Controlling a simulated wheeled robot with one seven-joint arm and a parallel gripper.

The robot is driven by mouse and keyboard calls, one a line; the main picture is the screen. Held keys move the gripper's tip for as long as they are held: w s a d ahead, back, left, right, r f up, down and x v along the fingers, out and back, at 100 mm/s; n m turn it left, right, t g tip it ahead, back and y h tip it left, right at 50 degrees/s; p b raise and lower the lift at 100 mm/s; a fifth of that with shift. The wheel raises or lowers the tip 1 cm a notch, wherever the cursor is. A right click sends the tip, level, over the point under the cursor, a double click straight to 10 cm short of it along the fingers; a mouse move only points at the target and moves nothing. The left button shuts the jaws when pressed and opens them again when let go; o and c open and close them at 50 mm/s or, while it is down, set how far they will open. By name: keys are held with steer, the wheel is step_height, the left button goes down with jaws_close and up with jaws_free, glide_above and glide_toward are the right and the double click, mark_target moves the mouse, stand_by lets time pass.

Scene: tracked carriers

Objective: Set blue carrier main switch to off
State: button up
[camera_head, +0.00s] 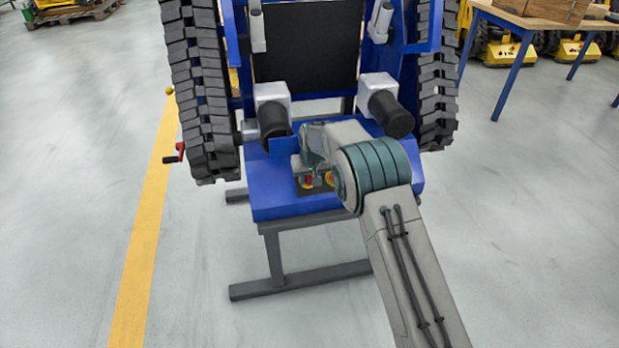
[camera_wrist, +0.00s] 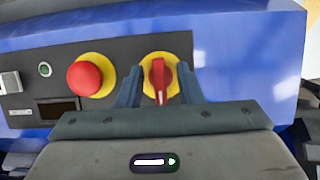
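The blue carrier (camera_head: 275,207) stands upright on a grey stand, with my arm reaching over its front. In the wrist view, the main switch (camera_wrist: 158,80) is a red rotary handle on a yellow round plate, its handle pointing about upright. My gripper (camera_wrist: 158,67) is open, with one finger on each side of the switch. A gap shows between the fingers and the red handle. In the head view, my arm covers most of the gripper and part of the control panel.
A red mushroom button (camera_wrist: 85,79) on a yellow ring sits left of the left finger. Farther left are a small round button (camera_wrist: 45,69) and a dark display (camera_wrist: 57,111). Black tracks (camera_head: 205,100) flank the carrier. A table (camera_head: 540,22) stands at the back right.

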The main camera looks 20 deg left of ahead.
steer(key=shift+r, duration=0.1)
steer(key=p+v, duration=0.2)
steer(key=v, duration=1.1)
steer(key=shift+r, duration=0.3)
steer(key=shift+s+d, duration=0.1)
steer(key=s+d+r+m+p, duration=0.2)
steer(key=s+d+r+p, duration=0.3)
steer(key=d+r, duration=0.6)
steer(key=s+d+r+m+p, duration=0.1)
steer(key=s+d+r+p, duration=0.35)
steer(key=d+r, duration=0.6)
steer(key=s+d+r+m+h+p, duration=0.1)
steer(key=s+d+r+p, duration=0.2)
steer(key=s+d, duration=0.5)
steer(key=s+d+r+m+p, duration=0.2)
steer(key=s+d+r+p, duration=0.2)
steer(key=s, duration=1.1)
steer(key=d+p, duration=0.2)
steer(key=d, duration=0.2)
steer(key=shift+d+r+m+h, duration=0.25)
steer(key=shift+d+m+h, duration=0.05)
steer(key=shift+h, duration=0.1)
